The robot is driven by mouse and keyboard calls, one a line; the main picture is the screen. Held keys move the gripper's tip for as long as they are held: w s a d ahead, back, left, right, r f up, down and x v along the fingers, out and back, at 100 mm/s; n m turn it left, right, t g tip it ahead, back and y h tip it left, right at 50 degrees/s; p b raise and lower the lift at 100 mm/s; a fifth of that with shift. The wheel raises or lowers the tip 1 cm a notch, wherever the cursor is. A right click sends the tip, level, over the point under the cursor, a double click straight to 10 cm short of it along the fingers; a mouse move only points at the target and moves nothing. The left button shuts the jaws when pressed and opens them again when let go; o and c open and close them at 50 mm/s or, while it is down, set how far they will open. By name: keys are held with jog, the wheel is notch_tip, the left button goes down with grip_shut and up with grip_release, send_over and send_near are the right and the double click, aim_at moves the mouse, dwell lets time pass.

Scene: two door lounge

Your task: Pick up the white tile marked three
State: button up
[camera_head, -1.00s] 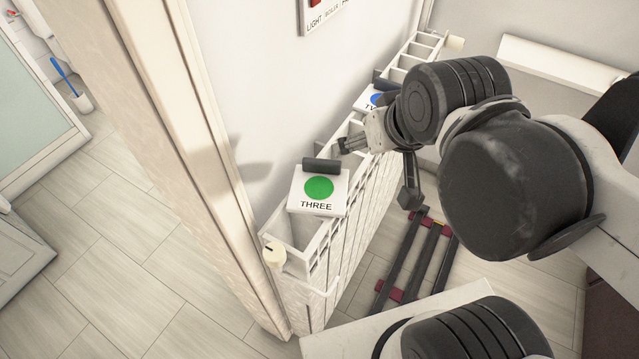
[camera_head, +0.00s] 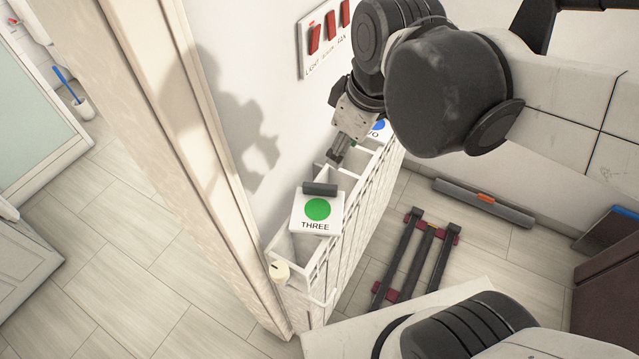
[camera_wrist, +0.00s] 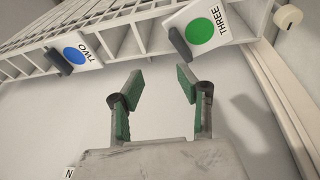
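The white tile marked THREE (camera_head: 322,221) has a green disc and a dark bar handle along its back edge. It lies on top of the white radiator at its near end. In the wrist view the tile (camera_wrist: 224,22) is at the upper right, beyond the fingertips. My gripper (camera_head: 337,153) is above the radiator, behind the tile and apart from it. In the wrist view my gripper (camera_wrist: 160,82) has its two green-padded fingers spread wide with nothing between them.
A second tile marked TWO (camera_wrist: 84,52), with a blue disc, lies farther along the radiator (camera_head: 345,222). A cream knob (camera_head: 279,271) is at the radiator's near end. A wall panel with red switches (camera_head: 325,38) is above. A dark rack (camera_head: 418,258) lies on the floor.

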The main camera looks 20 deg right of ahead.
notch_tip(320, 180, up, 3)
jog(key=a+n+g+p, duration=0.2)
jog(key=n+p, duration=0.1)
jog(key=n, duration=0.2)
send_over(320, 186)
jog(key=f, duration=0.7)
jog(key=shift+w+d+f, duration=0.1)
jog(key=shift+d+f, duration=0.05)
jog(key=shift+d, duration=0.2)
jog(key=shift+a+f, duration=0.15)
jog(key=shift+f, duration=1.25)
jog(key=shift+a+f, duration=0.15)
jog(key=shift+f, duration=1.2)
grip_shut()
